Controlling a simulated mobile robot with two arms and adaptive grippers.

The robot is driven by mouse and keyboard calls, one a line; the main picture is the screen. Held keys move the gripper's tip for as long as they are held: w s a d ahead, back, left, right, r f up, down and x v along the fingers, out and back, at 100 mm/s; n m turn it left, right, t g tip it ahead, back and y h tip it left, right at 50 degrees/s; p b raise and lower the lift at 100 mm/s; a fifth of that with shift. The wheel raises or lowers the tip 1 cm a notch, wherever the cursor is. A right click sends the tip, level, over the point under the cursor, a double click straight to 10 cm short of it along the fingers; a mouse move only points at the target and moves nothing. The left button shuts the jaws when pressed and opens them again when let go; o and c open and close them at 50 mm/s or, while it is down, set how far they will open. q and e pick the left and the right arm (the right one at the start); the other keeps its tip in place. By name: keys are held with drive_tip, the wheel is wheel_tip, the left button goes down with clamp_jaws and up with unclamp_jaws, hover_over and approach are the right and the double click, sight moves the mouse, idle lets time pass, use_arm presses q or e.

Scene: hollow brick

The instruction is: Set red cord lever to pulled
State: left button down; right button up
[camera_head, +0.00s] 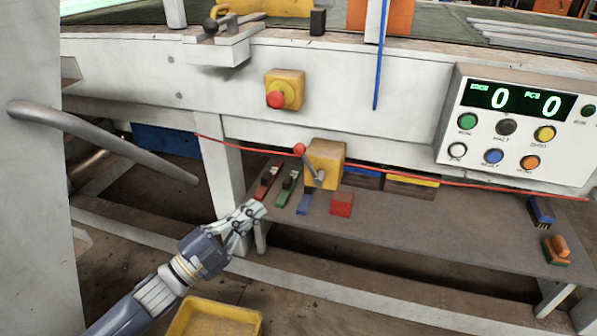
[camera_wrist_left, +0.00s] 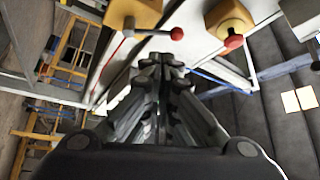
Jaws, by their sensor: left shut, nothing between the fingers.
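The red cord lever (camera_head: 308,163) is a grey arm with a red ball knob on a yellow box (camera_head: 327,157) under the white machine frame. It tilts up and to the left in the head view. A thin red cord (camera_head: 420,179) runs along the frame past the box. In the left wrist view the lever (camera_wrist_left: 155,32) sticks out sideways from its yellow box (camera_wrist_left: 133,13), near the top. My left gripper (camera_head: 252,212) is shut and empty, below and left of the lever, apart from it. Its shut fingers (camera_wrist_left: 160,65) point toward the box in the wrist view.
A red emergency button (camera_head: 276,99) on a yellow box sits above the lever. A control panel (camera_head: 510,125) is at right. A lower shelf (camera_head: 420,235) holds several small tools and blocks. A grey curved handle (camera_head: 110,143) juts in at left. A yellow bin (camera_head: 215,318) stands below.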

use_arm(q)
drive_tip(key=shift+w+d, duration=0.1)
drive_tip(key=b, duration=0.1)
approach(309, 163)
drive_tip(key=s+r+x, duration=0.1)
drive_tip(key=x, duration=0.4)
drive_tip(key=shift+x, duration=0.95)
use_arm(e)
drive_tip(key=shift+s+r, duration=0.25)
drive_tip(key=shift+r, duration=0.1)
use_arm(q)
drive_tip(key=shift+w, duration=0.1)
use_arm(e)
drive_tip(key=shift+r, duration=0.2)
